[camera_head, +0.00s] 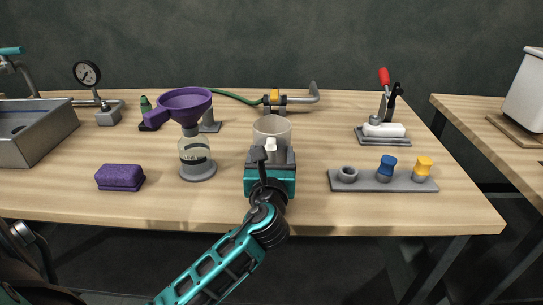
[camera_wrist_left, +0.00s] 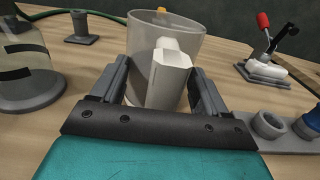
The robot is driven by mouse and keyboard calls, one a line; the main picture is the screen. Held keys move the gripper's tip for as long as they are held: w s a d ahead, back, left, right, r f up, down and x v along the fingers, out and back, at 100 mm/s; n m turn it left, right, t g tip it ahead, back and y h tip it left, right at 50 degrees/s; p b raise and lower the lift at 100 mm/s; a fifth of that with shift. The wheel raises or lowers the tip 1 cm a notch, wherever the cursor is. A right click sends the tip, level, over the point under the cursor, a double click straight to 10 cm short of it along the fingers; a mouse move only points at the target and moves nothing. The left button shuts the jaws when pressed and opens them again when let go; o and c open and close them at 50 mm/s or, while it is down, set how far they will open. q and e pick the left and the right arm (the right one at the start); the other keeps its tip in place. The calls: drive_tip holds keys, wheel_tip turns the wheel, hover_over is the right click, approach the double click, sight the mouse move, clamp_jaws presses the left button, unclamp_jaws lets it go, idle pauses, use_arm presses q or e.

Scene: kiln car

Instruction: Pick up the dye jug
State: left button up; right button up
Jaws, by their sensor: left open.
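The dye jug (camera_head: 271,126) is a translucent grey cup with a white handle, standing upright on the wooden table near its middle. My left gripper (camera_head: 270,157) is at the near side of the jug. In the left wrist view the jug (camera_wrist_left: 143,45) fills the top middle, its handle (camera_wrist_left: 168,78) pointing toward me. The handle lies between the two open fingers of the left gripper (camera_wrist_left: 160,80), with a small gap visible at each side. The jug's base is mostly hidden behind the gripper and handle. My right gripper is out of view.
Left of the jug stand a labelled bottle (camera_head: 194,150) with a purple funnel (camera_head: 185,101) and a purple sponge (camera_head: 120,177). A grey rack (camera_head: 400,184) with blue and yellow knobs is at right. A toggle clamp (camera_head: 384,120) and a hose valve (camera_head: 275,98) stand behind.

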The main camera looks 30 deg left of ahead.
use_arm(q)
clamp_jaws()
idle(0.5)
idle(0.7)
drive_tip(key=shift+r, duration=0.1)
